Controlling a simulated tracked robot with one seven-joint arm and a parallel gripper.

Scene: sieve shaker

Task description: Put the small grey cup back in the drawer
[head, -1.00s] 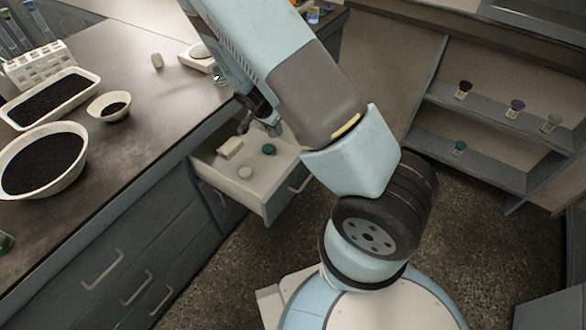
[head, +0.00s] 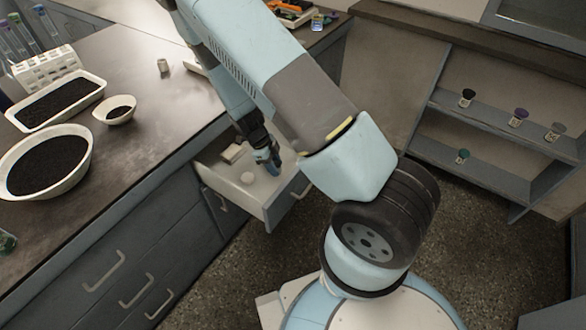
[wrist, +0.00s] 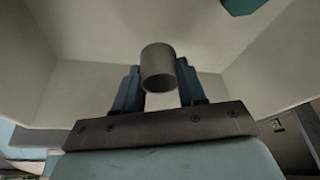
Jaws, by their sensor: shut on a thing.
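The small grey cup (wrist: 157,68) is held between the two blue fingers of my gripper (wrist: 157,88) in the wrist view. In the head view my gripper (head: 267,158) points down into the open drawer (head: 262,212), and I cannot make out the cup there. The pale drawer walls surround the cup in the wrist view. I cannot tell whether the cup touches the drawer bottom.
In the drawer are a pale block (head: 233,152) and a whitish round piece (head: 247,178). A teal piece (wrist: 242,5) shows at the wrist view's top right. The worktop holds a small pale cylinder (head: 163,66) and a bowl of dark grains (head: 88,170).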

